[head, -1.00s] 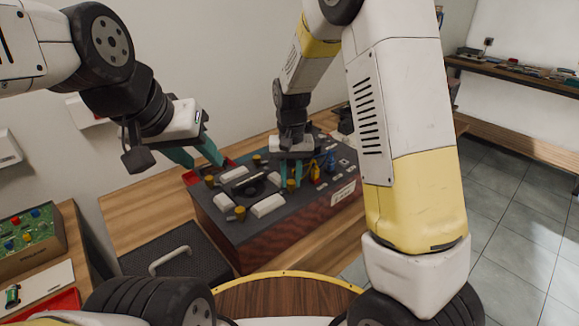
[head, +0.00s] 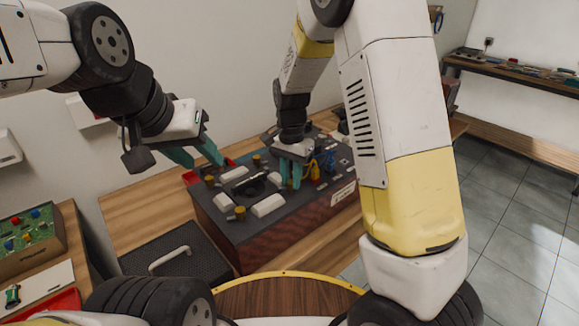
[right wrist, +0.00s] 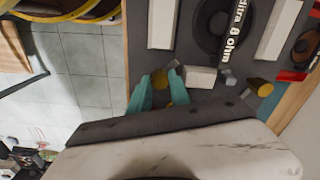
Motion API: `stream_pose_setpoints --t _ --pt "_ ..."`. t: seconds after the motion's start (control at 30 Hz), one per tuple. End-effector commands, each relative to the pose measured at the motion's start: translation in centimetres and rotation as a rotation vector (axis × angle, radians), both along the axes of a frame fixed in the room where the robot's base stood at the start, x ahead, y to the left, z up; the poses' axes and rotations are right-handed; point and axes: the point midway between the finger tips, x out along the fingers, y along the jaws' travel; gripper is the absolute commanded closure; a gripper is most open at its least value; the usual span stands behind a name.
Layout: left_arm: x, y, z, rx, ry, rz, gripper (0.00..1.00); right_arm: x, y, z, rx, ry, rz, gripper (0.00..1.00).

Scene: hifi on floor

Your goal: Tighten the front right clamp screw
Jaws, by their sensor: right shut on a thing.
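The speaker box (head: 270,225) lies face up on the wooden table, with white clamp blocks (head: 268,205) and yellow clamp screws around its driver. My right gripper (head: 291,178) is down at the front right of the box top. In the right wrist view its teal fingers are shut on the yellow front right clamp screw (right wrist: 160,79), whose top shows between them. In the head view the fingers hide most of this screw. The front left screw (head: 240,212) stands apart from it. My left gripper (head: 197,154) is open and empty, above the box's back left corner.
A dark case with a handle (head: 170,258) is at the front left. A blue part (head: 330,160) and an orange part (head: 315,172) stand right of my right gripper. Bare table (head: 140,215) shows left of the box.

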Motion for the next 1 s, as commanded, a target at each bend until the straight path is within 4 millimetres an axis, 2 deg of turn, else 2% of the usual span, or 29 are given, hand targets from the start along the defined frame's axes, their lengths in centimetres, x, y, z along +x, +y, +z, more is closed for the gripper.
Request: stream_pose_setpoints --t 0.43,0.47,0.53,0.87,1.0 --pt "0.0 0.0 0.0 0.000 0.000 0.000 0.60 0.2 0.0 0.1 0.003 -0.005 -0.010 1.00" --pt "0.0 0.0 0.0 0.000 0.000 0.000 0.60 0.2 0.0 0.1 0.003 -0.005 -0.010 0.71" --pt "0.0 0.0 0.0 0.000 0.000 0.000 0.60 0.1 0.0 0.1 0.002 -0.004 -0.010 0.57" --pt "0.0 0.0 0.0 0.000 0.000 0.000 0.60 0.1 0.0 0.1 0.001 -0.002 -0.009 0.55" --pt "0.0 0.0 0.0 0.000 0.000 0.000 0.60 0.2 0.1 1.4 0.003 -0.005 -0.008 0.55"
